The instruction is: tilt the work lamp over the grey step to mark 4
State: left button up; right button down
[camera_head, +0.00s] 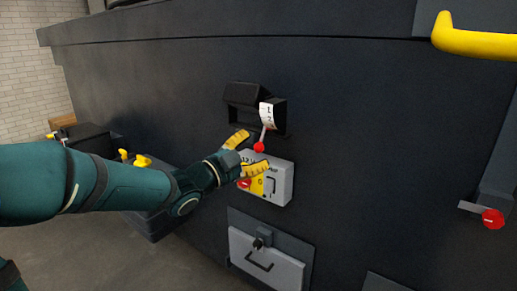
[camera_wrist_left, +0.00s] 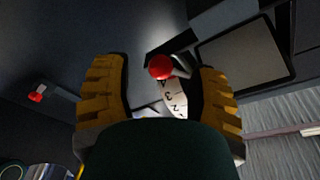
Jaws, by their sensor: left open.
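The work lamp (camera_head: 243,96) is a black box on the dark chassis wall. In the left wrist view its pale framed face (camera_wrist_left: 245,52) shows at upper right. Beside it is a white curved scale (camera_head: 266,114) with black numbers; 2 and 3 are readable on it in the wrist view (camera_wrist_left: 174,98). A lever with a red ball (camera_head: 259,147) hangs by the scale. My left gripper (camera_head: 248,155) is open, its yellow fingers close to the red ball. In the wrist view the ball (camera_wrist_left: 160,67) lies between the finger directions; contact cannot be told. My right gripper is out of view.
A grey switch box (camera_head: 283,182) with a red knob sits just below the lamp, partly behind my fingers. Lower is a grey panel (camera_head: 266,264) with a black handle. A yellow rail (camera_head: 472,39) and a red knob (camera_head: 493,218) are at right.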

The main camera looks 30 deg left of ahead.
pick_arm(q)
jog(key=v, duration=0.9)
jog(key=shift+s, duration=0.4)
jog(key=w+d+f+n+g+y, duration=0.1)
jog(key=w+d+f+n+g, duration=0.15)
jog(key=f, duration=0.65)
jog(key=w+d+f+n+g, duration=0.2)
jog(key=w+d+f+n, duration=0.15)
jog(key=f, duration=0.55)
jog(key=w+d+f+n+g+y, duration=0.1)
jog(key=w+d+f+n+g, duration=0.2)
jog(key=f, duration=0.6)
jog(key=s+d+f+n+g, duration=0.2)
jog(key=s+d+f+g, duration=0.2)
jog(key=s+d+f, duration=0.3)
jog(key=s+d+f+n+g, duration=0.2)
jog(key=s+d+f+g, duration=0.3)
jog(key=f, duration=1)
jog(key=s+d, duration=0.3)
jog(key=s, duration=0.1)
jog(key=shift+s+d+n+h, duration=0.3)
jog(key=shift+d+n+h, duration=0.05)
jog(key=shift+n+h, duration=0.05)
